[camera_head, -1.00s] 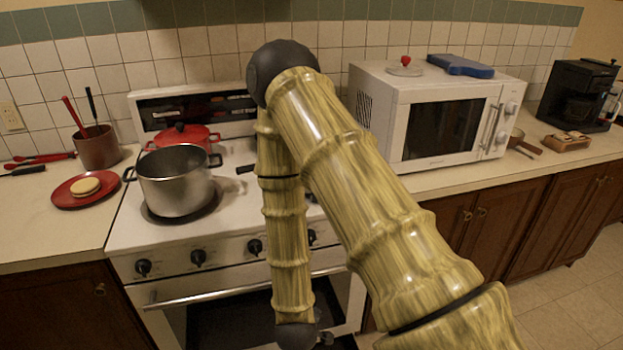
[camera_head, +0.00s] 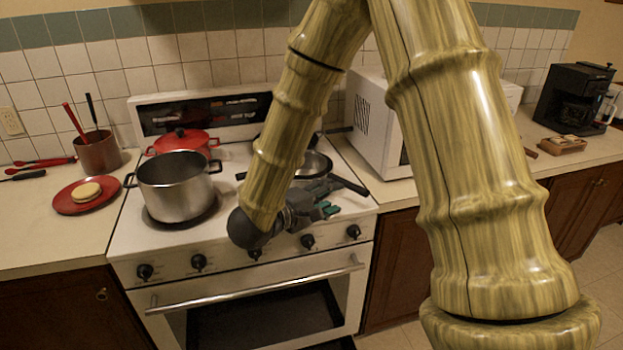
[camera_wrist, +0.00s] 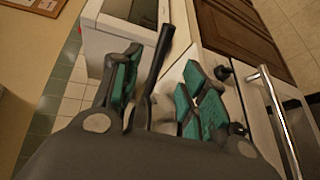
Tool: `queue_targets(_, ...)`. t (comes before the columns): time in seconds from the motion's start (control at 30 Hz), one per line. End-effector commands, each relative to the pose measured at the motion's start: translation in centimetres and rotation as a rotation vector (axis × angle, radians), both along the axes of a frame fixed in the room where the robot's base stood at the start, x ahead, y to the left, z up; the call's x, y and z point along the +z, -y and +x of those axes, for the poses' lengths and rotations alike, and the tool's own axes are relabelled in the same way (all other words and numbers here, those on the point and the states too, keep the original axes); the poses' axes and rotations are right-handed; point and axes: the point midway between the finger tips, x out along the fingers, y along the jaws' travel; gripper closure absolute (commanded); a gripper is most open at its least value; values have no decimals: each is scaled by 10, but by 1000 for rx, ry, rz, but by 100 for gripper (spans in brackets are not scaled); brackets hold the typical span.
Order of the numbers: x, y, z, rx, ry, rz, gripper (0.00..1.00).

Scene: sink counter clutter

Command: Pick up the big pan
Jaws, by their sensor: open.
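A grey pan (camera_head: 314,164) sits on the right side of the stove, partly hidden by my arm. Its black handle (camera_head: 348,185) points to the front right. Another dark pan behind it is mostly hidden, with a handle (camera_head: 336,130) pointing right; I cannot tell which pan is bigger. My gripper (camera_head: 325,202) is low over the stove's front right, close to the front pan's handle. In the wrist view my gripper (camera_wrist: 163,78) is open, its teal pads on either side of a black handle (camera_wrist: 156,62). Contact is not clear.
A steel pot (camera_head: 178,196) and a red lidded pot (camera_head: 184,142) stand on the stove's left. A white microwave (camera_head: 366,120) is to the right, partly behind my arm. A red plate (camera_head: 70,206) and a utensil holder (camera_head: 99,152) are on the left counter.

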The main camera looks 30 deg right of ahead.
Motion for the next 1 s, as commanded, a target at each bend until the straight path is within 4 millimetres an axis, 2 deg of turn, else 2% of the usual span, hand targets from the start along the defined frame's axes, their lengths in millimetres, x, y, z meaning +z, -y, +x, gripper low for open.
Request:
queue_targets(0.3, -7, 39, 7, -3, -2, 0, 57)
queue_targets(0.67, -12, 58, 9, -2, -2, 1, 57)
queue_targets(1.0, -20, 91, 9, -2, -2, 2, 57)
